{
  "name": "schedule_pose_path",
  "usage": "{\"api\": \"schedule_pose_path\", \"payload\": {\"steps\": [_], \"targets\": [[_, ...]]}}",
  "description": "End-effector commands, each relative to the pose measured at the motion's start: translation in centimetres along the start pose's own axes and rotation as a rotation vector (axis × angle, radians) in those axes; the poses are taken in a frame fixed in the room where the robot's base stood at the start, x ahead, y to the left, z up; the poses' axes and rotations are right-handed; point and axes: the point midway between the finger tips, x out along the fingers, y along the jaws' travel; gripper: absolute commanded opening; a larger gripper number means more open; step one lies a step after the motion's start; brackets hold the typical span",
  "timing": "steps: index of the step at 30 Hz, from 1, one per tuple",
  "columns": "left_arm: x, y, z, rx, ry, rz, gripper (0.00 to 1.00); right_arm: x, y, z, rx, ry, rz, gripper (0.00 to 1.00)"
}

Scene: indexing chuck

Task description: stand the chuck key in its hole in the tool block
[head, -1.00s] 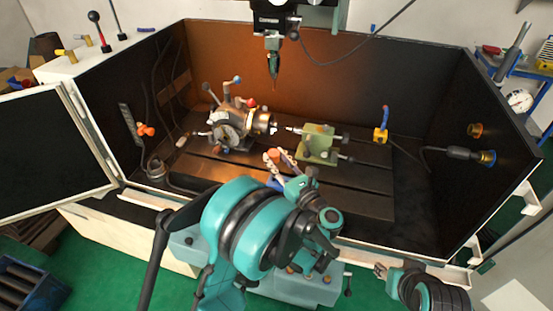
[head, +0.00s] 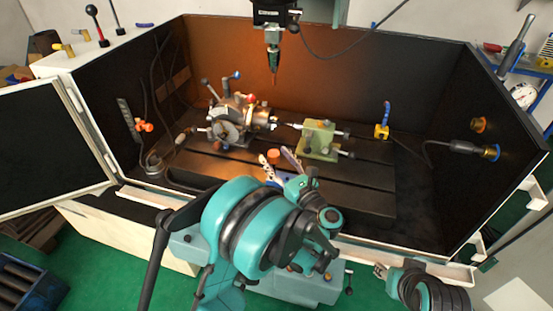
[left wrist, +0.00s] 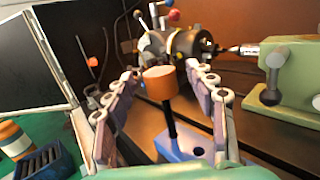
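The chuck key (left wrist: 160,84), with an orange cylindrical head and a dark shaft, stands roughly upright over the blue tool block (left wrist: 206,142) in the left wrist view. Its shaft meets the block's top and appears to be in a hole; its seating depth cannot be told. In the head view its orange head (head: 273,155) shows just beyond my left gripper (head: 277,160). The fingers of my left gripper (left wrist: 163,76) are spread on both sides of the key, with gaps visible. My right gripper (head: 380,271) is at lower right, far from the key; its opening is unclear.
The indexing chuck (head: 238,122) stands behind the key, with upright handles. A green tailstock (head: 320,139) is to its right. A spindle (head: 273,62) hangs above. The enclosure's dark walls surround the slotted table (head: 350,185), whose right part is clear.

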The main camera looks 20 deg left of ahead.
Motion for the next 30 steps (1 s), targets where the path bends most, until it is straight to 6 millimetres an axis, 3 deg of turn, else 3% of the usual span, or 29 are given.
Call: {"api": "schedule_pose_path", "payload": {"steps": [8,15,21,30], "targets": [[-0.8,-0.1,0.0,0.0,0.0,-0.003,0.55,0.0,0.0,0.0,0.0,0.0,0.0,0.4],[-4.9,-0.1,0.0,0.0,0.0,-0.004,0.55,0.0,0.0,0.0,0.0,0.0,0.0,0.4],[-7.2,0.0,0.0,0.0,0.0,-0.001,0.55,0.0,0.0,0.0,0.0,0.0,0.0,0.4],[-7.5,0.0,0.0,0.0,0.0,0.0,0.55,0.0,0.0,0.0,0.0,0.0,0.0,0.4]]}}
